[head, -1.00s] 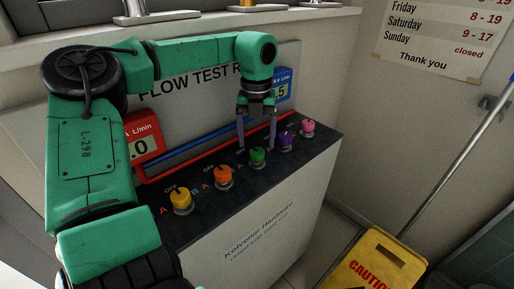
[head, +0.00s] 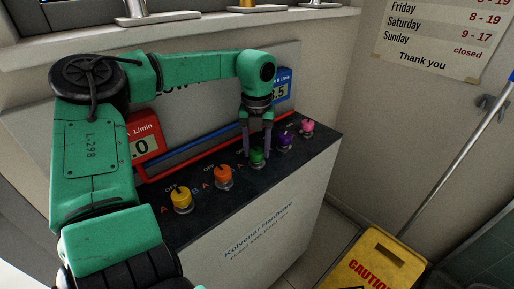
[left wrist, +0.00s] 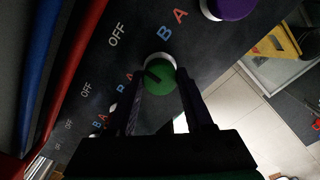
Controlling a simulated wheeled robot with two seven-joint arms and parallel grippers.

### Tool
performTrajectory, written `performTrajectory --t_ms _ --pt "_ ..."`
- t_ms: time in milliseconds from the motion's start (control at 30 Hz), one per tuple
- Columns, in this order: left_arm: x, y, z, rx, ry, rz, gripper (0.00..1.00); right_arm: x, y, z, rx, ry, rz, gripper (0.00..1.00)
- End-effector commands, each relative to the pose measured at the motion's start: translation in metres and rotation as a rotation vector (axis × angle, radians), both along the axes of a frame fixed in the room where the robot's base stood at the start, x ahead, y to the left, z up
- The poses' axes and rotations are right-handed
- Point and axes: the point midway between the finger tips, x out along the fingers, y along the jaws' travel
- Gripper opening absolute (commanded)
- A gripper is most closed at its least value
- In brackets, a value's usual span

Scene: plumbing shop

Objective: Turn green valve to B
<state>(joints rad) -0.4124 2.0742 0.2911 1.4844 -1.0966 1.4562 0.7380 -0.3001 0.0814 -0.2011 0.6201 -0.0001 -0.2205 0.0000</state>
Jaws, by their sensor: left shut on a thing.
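The green valve (head: 258,157) is a round knob in the row on the dark bench top. My left gripper (head: 257,152) points down over it, with one finger on each side, shut on the knob. In the left wrist view the green valve (left wrist: 161,76) sits at the fingertips of the left gripper (left wrist: 165,98). A dark mark shows on the knob's left part; I cannot tell exactly which letter it points at. A blue B (left wrist: 167,32) lies above the knob, and an OFF label (left wrist: 117,35) lies up and left. My right gripper is not in view.
The purple valve (head: 285,140) and pink valve (head: 307,129) stand to the right, the orange valve (head: 223,177) and yellow valve (head: 181,200) to the left. Behind are a red display (head: 145,140) and a blue display (head: 284,86). A yellow caution sign (head: 372,265) stands on the floor.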

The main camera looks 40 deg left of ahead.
Motion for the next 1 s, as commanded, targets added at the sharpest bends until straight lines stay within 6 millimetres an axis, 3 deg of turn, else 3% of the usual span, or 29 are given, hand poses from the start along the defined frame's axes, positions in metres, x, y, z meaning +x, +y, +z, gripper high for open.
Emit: performTrajectory --t_ms 367,1000 --pt "0.0008 0.0 0.0021 0.002 -0.002 -0.207 0.0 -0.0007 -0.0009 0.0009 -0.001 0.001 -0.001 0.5" --pt "0.0013 -0.0001 0.0027 0.001 -0.005 -0.79 0.0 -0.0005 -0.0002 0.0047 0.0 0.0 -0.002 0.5"
